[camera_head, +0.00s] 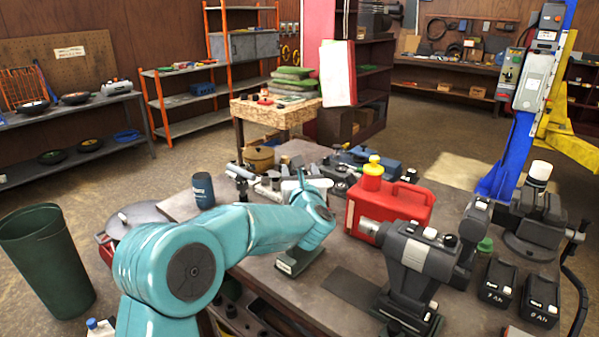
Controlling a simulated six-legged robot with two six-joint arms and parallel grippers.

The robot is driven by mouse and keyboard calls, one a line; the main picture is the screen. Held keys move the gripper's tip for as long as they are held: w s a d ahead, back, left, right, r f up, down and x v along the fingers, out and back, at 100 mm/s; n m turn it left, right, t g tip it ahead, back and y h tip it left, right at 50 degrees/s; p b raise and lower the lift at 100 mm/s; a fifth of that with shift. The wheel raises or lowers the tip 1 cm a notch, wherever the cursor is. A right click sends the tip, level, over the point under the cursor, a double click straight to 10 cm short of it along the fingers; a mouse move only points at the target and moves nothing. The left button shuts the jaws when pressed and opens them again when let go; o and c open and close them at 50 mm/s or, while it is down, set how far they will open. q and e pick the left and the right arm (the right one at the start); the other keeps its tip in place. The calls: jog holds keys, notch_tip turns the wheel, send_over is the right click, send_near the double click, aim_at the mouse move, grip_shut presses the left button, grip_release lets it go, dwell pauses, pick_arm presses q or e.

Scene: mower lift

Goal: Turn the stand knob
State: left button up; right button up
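My teal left arm comes in from the lower left and reaches over the workbench (345,285). Its wrist end is bent over a small grey block with a label (290,266). I cannot make out the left gripper's fingers, so whether they are open or shut does not show. I cannot tell whether the wrist touches the block. My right gripper is not in view. No knob can be clearly told apart as the stand knob. The blue lift post (513,152) at the right carries a grey control box (535,80).
A red fuel can (408,207) with a yellow cap and a black-grey power tool (412,255) stand right of my arm. Two black batteries (497,283) (540,299) lie at the right. A dark cup (203,190) is at the left; a green bin (48,260) stands on the floor.

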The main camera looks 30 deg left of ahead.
pick_arm(q)
jog(key=shift+a, duration=0.15)
jog(key=c, duration=0.7)
jog(key=n+g+y+b, duration=0.1)
jog(key=g+y+b, duration=0.1)
jog(key=b, duration=0.1)
jog(key=shift+f+n, duration=0.25)
jog(key=shift+n, duration=0.15)
jog(key=shift+n+g+y+b, duration=0.4)
jog(key=shift+g+b, duration=0.05)
jog(key=shift+g, duration=0.05)
jog(key=shift+r+n+g+y, duration=0.15)
jog(key=shift+n+g+y, duration=0.6)
jog(key=shift+g, duration=0.25)
jog(key=n+g, duration=0.1)
jog(key=n+g+y, duration=0.1)
jog(key=shift+r+g+p, duration=0.2)
jog(key=shift+g+p, duration=0.1)
jog(key=shift+p, duration=0.1)
jog(key=n+g+y+p, duration=0.1)
jog(key=n+g+p, duration=0.1)
jog(key=g+p, duration=0.2)
jog(key=shift+r+n+p, duration=0.1)
jog(key=shift+n+p, duration=0.15)
jog(key=shift+p, duration=0.15)
jog(key=shift+n+g+p, duration=0.4)
jog(key=shift+g+p, duration=0.2)
jog(key=shift+p, duration=0.25)
jog(key=shift+f, duration=0.2)
